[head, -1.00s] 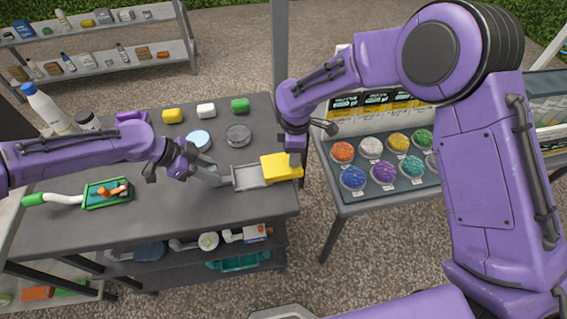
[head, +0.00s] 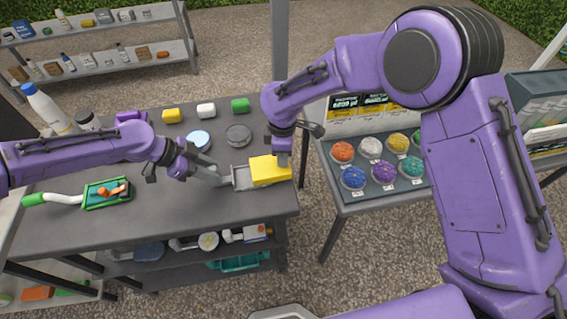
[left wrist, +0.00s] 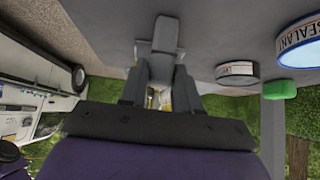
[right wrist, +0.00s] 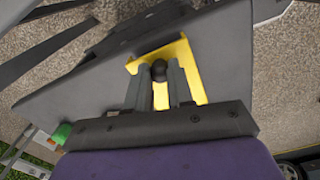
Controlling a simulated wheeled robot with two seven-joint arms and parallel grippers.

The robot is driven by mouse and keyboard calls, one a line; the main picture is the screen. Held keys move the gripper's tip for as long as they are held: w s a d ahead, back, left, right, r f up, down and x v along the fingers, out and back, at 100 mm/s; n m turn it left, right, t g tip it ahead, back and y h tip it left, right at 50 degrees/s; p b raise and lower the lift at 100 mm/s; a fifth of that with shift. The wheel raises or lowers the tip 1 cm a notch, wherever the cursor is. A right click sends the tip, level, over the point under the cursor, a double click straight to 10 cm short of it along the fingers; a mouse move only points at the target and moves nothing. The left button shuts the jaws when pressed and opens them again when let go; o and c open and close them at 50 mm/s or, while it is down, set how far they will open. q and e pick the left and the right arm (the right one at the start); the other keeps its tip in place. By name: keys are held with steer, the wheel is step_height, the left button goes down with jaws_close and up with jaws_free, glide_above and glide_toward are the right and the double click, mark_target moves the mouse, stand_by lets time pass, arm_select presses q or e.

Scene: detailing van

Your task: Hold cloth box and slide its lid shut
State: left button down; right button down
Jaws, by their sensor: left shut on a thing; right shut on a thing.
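The cloth box (head: 239,178) is grey and sits near the front right edge of the dark tabletop, its left part uncovered. Its yellow lid (head: 268,172) lies over the right part. My left gripper (head: 215,177) is shut on the box's left end. In the left wrist view a grey piece (left wrist: 165,38) shows at the left fingertips. My right gripper (head: 282,156) comes down onto the lid's right part. In the right wrist view the fingers close around a dark round knob (right wrist: 159,70) on the yellow lid (right wrist: 192,62). The box's inside is mostly hidden.
Two round tins, a silver-blue one (head: 199,140) and a dark one (head: 238,135), stand behind the box. Yellow, white and green blocks line the back. A green tray (head: 108,193) lies left. A side table (head: 385,200) with coloured bowls stands right, across a gap.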

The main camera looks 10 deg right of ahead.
mark_target(264, 167)
steer(key=shift+a, duration=2.75)
steer(key=c, duration=0.9)
jaws_free()
step_height(264, 167, up, 12)
